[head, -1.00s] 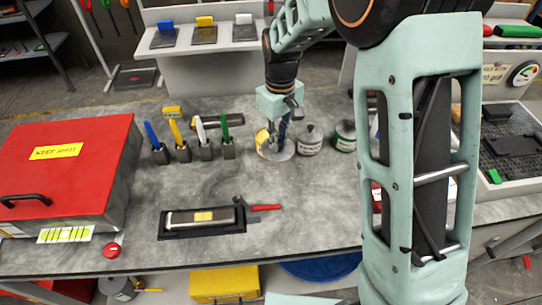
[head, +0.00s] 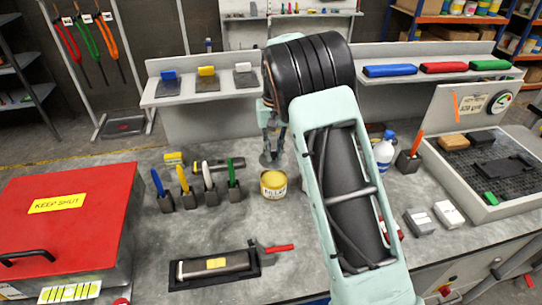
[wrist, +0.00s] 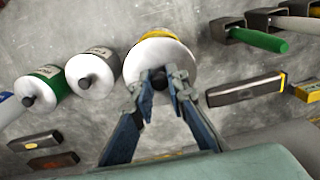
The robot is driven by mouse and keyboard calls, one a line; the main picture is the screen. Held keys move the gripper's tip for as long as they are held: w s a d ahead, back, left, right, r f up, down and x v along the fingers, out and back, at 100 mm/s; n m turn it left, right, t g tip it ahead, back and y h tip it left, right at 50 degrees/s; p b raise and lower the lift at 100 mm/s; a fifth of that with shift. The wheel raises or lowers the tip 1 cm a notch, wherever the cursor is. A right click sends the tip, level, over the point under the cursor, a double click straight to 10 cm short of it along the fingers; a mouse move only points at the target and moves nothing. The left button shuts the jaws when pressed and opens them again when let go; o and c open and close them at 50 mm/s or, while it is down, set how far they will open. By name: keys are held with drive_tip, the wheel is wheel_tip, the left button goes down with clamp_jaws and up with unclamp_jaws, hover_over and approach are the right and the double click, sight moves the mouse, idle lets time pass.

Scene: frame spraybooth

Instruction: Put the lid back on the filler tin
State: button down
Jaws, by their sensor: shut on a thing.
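My gripper (head: 271,150) is shut on the black knob of a round pale lid (head: 268,161). In the wrist view my gripper (wrist: 160,76) pinches the knob at the middle of the lid (wrist: 142,60). The gap between lid and tin cannot be judged there.
A grey-labelled tin (wrist: 92,70) and a green-labelled tin (wrist: 43,88), both lidded, stand beside the filler tin.

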drive_tip(key=shift+f+b, duration=1.9)
drive_tip(key=shift+f, duration=1.25)
drive_tip(key=shift+f, duration=0.15)
drive_tip(key=c, duration=1.8)
unclamp_jaws()
drive_tip(key=shift+o, duration=0.4)
drive_tip(key=o, duration=0.4)
drive_tip(key=shift+c, duration=0.2)
drive_tip(key=shift+r+p, duration=2.15)
drive_tip(key=shift+r, duration=1.4)
